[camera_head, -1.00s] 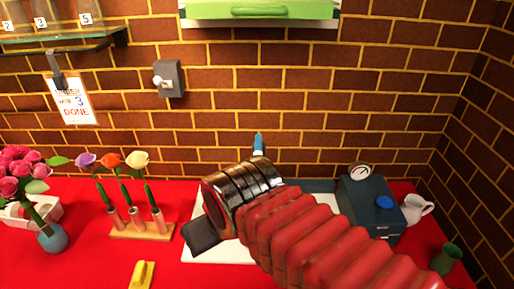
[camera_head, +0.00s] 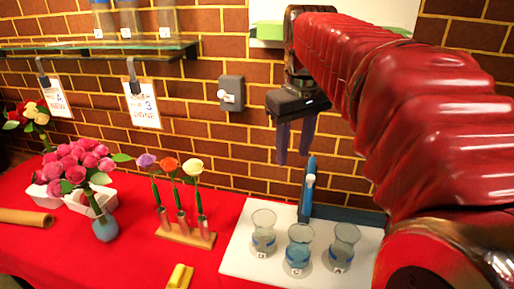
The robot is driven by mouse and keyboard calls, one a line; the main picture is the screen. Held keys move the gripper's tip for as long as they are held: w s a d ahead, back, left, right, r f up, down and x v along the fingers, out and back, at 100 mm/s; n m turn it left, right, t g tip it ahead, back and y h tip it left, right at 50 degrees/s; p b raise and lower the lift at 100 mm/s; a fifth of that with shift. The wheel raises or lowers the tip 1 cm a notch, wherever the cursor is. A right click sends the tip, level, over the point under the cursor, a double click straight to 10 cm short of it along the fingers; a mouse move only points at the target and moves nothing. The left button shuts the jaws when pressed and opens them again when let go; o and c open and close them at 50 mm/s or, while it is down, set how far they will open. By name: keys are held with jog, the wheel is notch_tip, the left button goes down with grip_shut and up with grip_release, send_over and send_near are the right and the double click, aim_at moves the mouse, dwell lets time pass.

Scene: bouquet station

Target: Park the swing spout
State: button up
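The swing spout (camera_head: 308,187) looks like an upright blue piece with a pale part near its top. It stands at the back of the white board (camera_head: 238,262), by a dark blue bar (camera_head: 345,215). In this view it points roughly toward me, above the glasses. My gripper (camera_head: 294,158) hangs with its two purple fingers pointing down, above and slightly left of the spout's top. The fingers are apart with nothing between them. I cannot tell the depth gap between fingers and spout, but no contact shows.
Three labelled glasses (camera_head: 300,250) stand on the board in front of the spout; the middle one holds bluish liquid. A wall switch (camera_head: 232,93) and glass shelf (camera_head: 100,46) are behind.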

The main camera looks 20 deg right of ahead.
notch_tip(320, 180, up, 3)
jog(key=g, duration=0.2)
send_over(311, 176)
jog(key=shift+f+n+y, duration=0.1)
jog(key=shift+n+y, duration=0.2)
jog(key=shift+f, duration=0.1)
notch_tip(311, 176, down, 14)
jog(key=shift+r, duration=0.15)
dwell(0.3)
grip_shut()
dwell(0.4)
